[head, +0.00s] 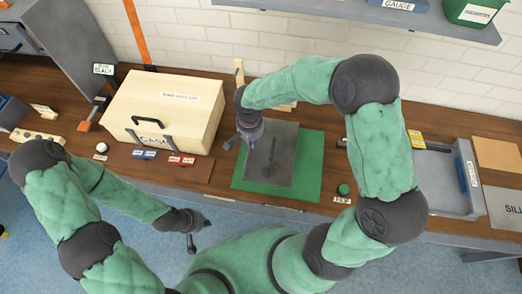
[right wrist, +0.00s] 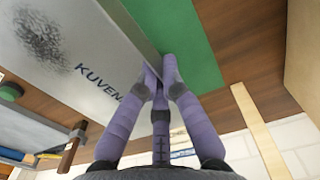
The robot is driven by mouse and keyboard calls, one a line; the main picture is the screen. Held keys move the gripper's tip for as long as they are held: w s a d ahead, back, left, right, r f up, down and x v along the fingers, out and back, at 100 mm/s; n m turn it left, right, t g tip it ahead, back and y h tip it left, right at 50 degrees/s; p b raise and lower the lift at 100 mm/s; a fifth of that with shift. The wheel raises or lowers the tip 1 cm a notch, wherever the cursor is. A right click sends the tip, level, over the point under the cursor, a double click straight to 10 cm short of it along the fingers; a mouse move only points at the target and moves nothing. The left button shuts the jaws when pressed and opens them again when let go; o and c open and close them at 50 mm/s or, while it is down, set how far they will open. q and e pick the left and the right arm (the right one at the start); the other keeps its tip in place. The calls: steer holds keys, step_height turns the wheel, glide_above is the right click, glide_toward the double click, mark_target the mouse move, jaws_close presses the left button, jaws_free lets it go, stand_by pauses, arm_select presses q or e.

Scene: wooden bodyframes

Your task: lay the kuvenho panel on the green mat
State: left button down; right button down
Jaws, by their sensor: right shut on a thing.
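The kuvenho panel (head: 268,165) is a flat grey plate over the green mat (head: 310,170) in the head view. Mat shows along its right side and front. In the right wrist view the panel (right wrist: 90,60) carries a partly hidden "KUVEN" label and a dark speckled patch, with the green mat (right wrist: 190,40) beside its edge. My right gripper (head: 248,138) is shut on the panel's edge; its purple fingers also show in the right wrist view (right wrist: 162,75). I cannot tell whether the panel touches the mat. My left gripper (head: 198,232) is open and empty, in front of the bench.
A wooden box (head: 165,108) with a dark handle stands left of the mat. Red and blue small parts (head: 180,160) lie before it. A round green piece (head: 343,189) lies right of the mat. A grey tray (head: 440,180) is further right. A shelf (head: 380,14) hangs above.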

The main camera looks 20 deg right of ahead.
mark_target(260, 145)
steer(key=d+f, duration=0.3)
steer(key=shift+s+f+b, duration=0.2)
steer(key=shift+f+b, duration=0.05)
steer(key=shift+b, duration=0.05)
step_height(260, 145, down, 4)
steer(key=shift+d+r+b, duration=0.15)
steer(key=shift+b, duration=0.3)
steer(key=shift+r, duration=0.1)
steer(key=c, duration=1.4)
jaws_free()
